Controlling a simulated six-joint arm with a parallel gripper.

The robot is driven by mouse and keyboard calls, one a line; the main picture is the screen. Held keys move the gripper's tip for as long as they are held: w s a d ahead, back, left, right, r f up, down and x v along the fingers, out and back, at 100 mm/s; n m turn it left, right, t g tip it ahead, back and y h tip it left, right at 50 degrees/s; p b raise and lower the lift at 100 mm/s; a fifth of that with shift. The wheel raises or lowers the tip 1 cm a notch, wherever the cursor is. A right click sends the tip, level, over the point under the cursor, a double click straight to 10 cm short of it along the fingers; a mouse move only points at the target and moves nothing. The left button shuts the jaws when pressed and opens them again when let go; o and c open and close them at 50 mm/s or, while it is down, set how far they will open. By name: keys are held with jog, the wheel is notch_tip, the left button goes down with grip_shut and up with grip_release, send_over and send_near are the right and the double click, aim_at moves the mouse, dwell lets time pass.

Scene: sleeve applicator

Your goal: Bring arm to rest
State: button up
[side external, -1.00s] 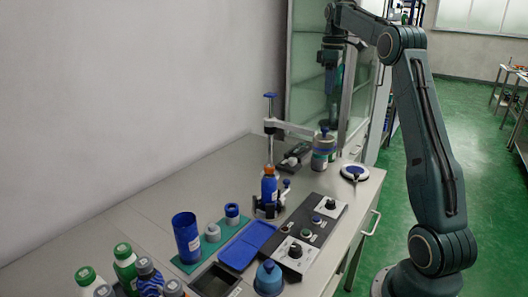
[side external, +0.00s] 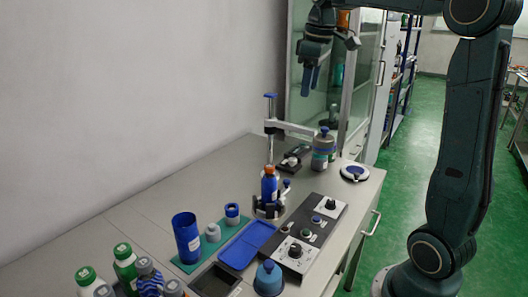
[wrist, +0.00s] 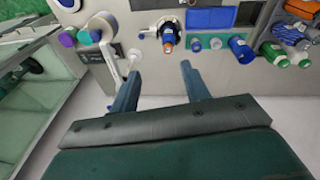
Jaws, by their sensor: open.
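My gripper (side external: 311,82) hangs in the air above the far end of the bench, fingers pointing down, in front of the glass cabinet. In the wrist view my gripper (wrist: 160,82) has its two fingers well apart with nothing between them. A blue bottle with an orange cap (side external: 269,186) stands upright in a dark holder in the middle of the bench; it also shows in the wrist view (wrist: 168,40). The applicator stand (side external: 271,130), a post with a blue top and a pale arm, is behind it. My gripper is clear of all of them.
A grey container with bands (side external: 322,152) stands by the pale arm. A black control panel (side external: 310,235), a blue tray (side external: 246,245), a blue cup (side external: 187,238) and several bottles (side external: 125,267) occupy the near bench. The glass cabinet (side external: 325,55) stands behind the bench end.

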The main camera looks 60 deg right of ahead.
jog(key=s+a+f+m+t, duration=0.1)
jog(key=s+a+f, duration=0.4)
jog(key=s+a, duration=0.4)
jog(key=s+a+f+t+y, duration=0.1)
jog(key=s+a+f+t, duration=0.1)
jog(key=s+a+f, duration=0.4)
jog(key=s+a, duration=0.2)
jog(key=a, duration=0.1)
jog(key=shift+s+a+m+t, duration=0.3)
jog(key=shift+s+m, duration=0.05)
jog(key=shift+m, duration=0.05)
